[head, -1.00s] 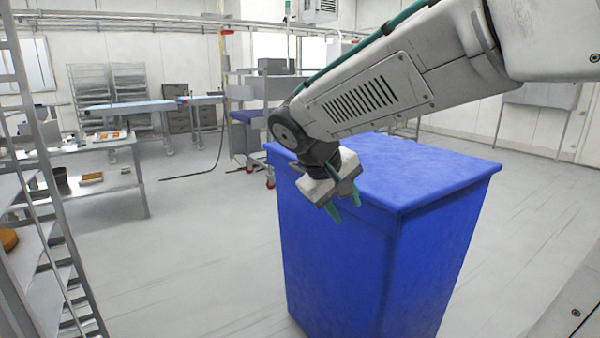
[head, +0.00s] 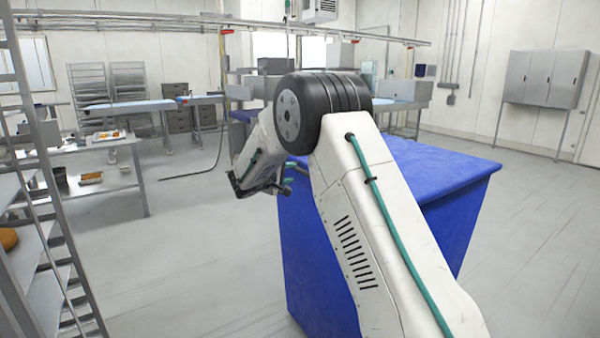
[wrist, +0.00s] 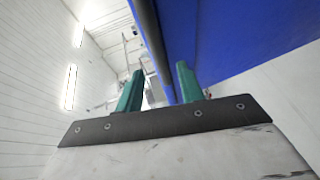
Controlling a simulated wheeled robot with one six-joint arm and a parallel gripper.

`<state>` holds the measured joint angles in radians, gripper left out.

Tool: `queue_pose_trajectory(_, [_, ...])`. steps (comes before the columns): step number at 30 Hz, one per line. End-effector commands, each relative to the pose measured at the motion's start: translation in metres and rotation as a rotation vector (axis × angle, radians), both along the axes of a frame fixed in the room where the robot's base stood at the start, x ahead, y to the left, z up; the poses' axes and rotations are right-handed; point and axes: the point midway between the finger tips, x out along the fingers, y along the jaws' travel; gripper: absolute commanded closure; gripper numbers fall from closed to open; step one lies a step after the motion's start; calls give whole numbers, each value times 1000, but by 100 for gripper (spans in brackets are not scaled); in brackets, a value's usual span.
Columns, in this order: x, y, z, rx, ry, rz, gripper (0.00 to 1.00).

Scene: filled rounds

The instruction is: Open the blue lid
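The blue lid (head: 440,168) lies flat and shut on top of the blue bin (head: 300,250); my arm hides its left and middle part in the head view. My gripper (head: 262,184) is at the left side of the bin near lid height, partly blurred against my arm. In the wrist view, my gripper's (wrist: 158,85) two teal fingers stand apart with nothing clearly held. A dark edge runs down between the fingertips, and a blue surface (wrist: 235,35) fills the upper right beside it. I cannot tell whether the fingers touch it.
Steel shelves with items (head: 85,165) and a ladder-like rack (head: 45,190) stand at the left. The floor (head: 200,260) between them and the bin is clear. Grey wall cabinets (head: 545,80) are at the back right.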

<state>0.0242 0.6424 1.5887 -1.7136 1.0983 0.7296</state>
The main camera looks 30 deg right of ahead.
Motion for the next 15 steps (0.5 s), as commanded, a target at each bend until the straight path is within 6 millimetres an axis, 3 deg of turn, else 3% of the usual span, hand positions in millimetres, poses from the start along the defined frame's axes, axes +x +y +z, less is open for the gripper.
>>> queue_pose_trajectory(9, [20,-46,-9,0,1,-4,62])
queue_pose_trajectory(15, [27,-60,-12,1,1,-2,62])
